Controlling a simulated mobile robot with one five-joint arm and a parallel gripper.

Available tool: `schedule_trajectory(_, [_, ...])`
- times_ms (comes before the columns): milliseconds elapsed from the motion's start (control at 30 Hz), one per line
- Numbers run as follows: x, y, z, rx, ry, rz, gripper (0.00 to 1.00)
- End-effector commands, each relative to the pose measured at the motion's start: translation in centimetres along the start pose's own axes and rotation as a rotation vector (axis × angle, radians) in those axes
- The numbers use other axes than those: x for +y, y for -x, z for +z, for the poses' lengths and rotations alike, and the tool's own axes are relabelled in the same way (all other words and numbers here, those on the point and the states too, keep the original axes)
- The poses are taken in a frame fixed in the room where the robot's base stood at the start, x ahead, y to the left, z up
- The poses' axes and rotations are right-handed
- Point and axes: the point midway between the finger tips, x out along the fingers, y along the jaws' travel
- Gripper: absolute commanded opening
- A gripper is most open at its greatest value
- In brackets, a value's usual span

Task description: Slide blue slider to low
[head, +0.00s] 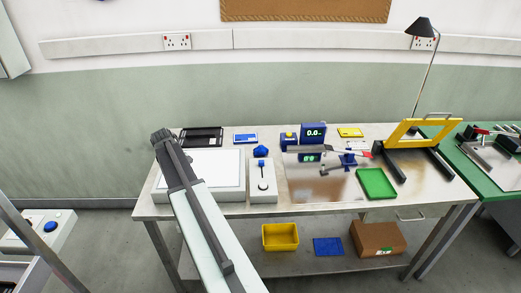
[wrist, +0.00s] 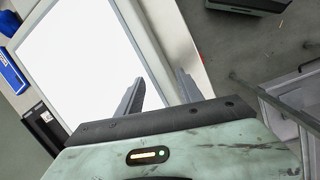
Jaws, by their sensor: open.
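A pale control block (head: 262,195) stands on the bench, just right of the large white panel. A small blue slider knob (head: 261,162) sits near the far end of its upright dark slot. I cannot read any low mark. My gripper (wrist: 158,90) is open and empty in the wrist view, with its two grey fingers apart over the white panel (wrist: 85,45). In the head view my arm crosses that panel, and the gripper end is left of the slider. The slider is not identifiable in the wrist view.
A blue knob-like item (head: 261,150) stands behind the block. A black tray (head: 202,137) and a blue box (head: 245,138) lie at the back. To the right are a blue display (head: 313,134), a green tray (head: 376,183) and a yellow frame (head: 431,131).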

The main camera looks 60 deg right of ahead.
Motion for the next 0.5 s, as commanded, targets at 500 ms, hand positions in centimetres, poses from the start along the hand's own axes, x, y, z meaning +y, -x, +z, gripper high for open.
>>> schedule_trajectory(500, [24.0,-2.5,21.6,-0.194,0.281,-0.063,0.44])
